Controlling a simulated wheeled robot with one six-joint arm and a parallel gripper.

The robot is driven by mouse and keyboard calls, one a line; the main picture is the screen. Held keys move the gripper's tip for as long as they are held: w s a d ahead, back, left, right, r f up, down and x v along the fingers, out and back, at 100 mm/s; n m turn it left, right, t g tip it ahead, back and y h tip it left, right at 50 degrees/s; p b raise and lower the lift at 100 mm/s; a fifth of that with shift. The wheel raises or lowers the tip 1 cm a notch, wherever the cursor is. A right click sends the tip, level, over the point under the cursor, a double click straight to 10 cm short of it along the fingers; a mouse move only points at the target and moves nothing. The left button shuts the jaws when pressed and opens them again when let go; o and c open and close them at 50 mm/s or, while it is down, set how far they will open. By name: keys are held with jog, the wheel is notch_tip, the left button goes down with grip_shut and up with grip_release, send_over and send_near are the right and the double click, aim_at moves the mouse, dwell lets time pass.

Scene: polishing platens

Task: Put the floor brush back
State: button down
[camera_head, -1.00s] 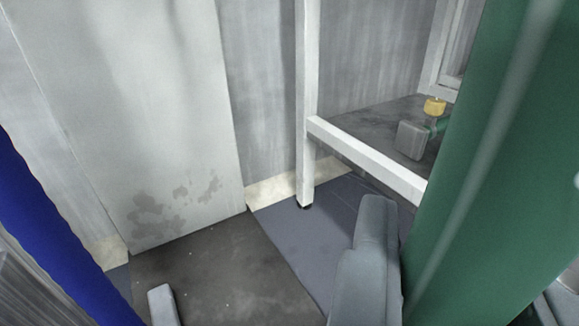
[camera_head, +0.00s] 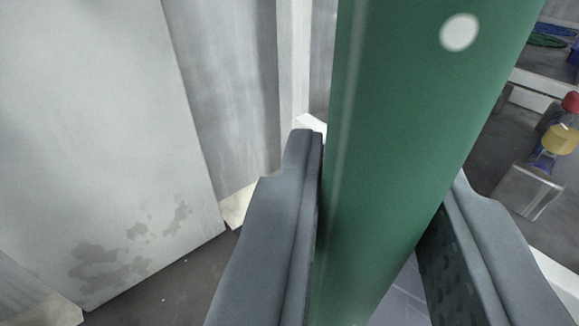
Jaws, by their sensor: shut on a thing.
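The floor brush shows only as a wide green handle (camera_head: 425,90) with a white spot near its top. It rises at a slant through the right half of the view, very close. My gripper (camera_head: 385,160) has one grey finger on each side of the handle. The left finger lies along the handle's edge, and the gripper is shut on it. The brush head is out of view, and so is any holder for it.
A pale stained panel (camera_head: 95,130) stands at the left, with dark floor (camera_head: 170,290) below it. A white post (camera_head: 293,70) stands behind the left finger. At the right, a bottle-like thing with a yellow part (camera_head: 560,138) sits beside a grey block (camera_head: 527,190) on a dark surface.

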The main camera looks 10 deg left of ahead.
aim_at(326, 299)
jog(key=shift+w+a+r, duration=0.1)
jog(key=shift+w+a, duration=0.25)
jog(key=shift+w, duration=0.25)
jog(key=shift+f, duration=1.85)
jog(key=c, duration=1.2)
grip_release()
jog(key=s, duration=1.2)
jog(key=shift+a+r, duration=0.4)
jog(key=shift+w, duration=0.1)
